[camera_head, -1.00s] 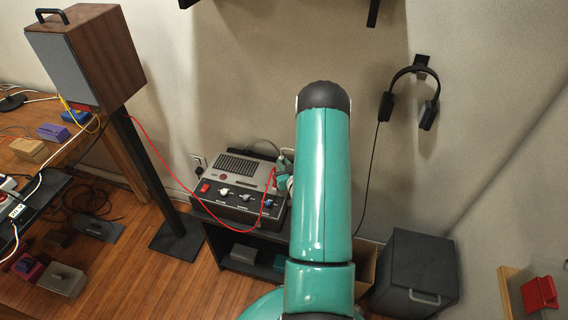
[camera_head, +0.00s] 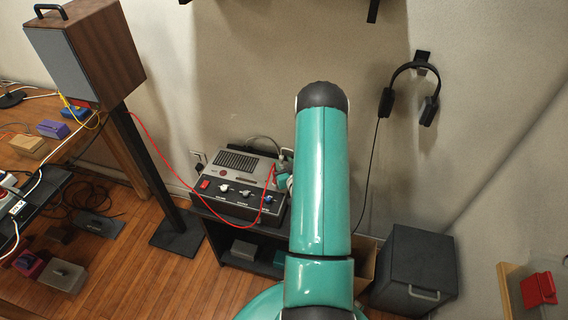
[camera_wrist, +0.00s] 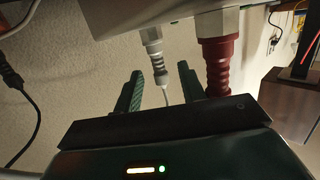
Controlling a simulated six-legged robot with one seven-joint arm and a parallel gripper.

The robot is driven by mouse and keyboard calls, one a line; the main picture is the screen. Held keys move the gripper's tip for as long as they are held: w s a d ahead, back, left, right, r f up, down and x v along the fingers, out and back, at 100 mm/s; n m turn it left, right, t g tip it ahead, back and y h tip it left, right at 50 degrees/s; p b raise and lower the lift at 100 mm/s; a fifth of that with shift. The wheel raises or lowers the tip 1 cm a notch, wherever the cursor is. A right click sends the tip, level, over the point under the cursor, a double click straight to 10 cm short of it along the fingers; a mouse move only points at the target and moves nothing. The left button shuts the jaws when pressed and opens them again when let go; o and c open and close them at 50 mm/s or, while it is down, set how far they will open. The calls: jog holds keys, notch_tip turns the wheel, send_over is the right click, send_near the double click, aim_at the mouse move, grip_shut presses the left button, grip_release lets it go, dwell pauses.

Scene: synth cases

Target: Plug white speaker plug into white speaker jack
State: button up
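In the wrist view, the white speaker plug (camera_wrist: 157,64) is a pale, ribbed plug with a thin light cable trailing from it. Its front end meets a silver hex-nut jack (camera_wrist: 150,34) on the amplifier's edge, in line with it; I cannot tell how deep it sits. My gripper (camera_wrist: 161,70) is open, with one finger on each side of the plug's tail and cable and visible gaps to both. In the head view, my teal arm mostly hides the gripper beside the amplifier (camera_head: 237,164), and the white plug cannot be made out.
A red plug (camera_wrist: 217,62) sits in a jack close to the right finger. A red cable (camera_head: 155,150) runs from the speaker (camera_head: 110,50) to the amplifier. Headphones (camera_head: 386,103) hang on the wall. A dark cabinet (camera_head: 418,265) stands right of the amplifier stand.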

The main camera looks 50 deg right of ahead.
jog(key=v, duration=1.4)
jog(key=shift+w, duration=0.1)
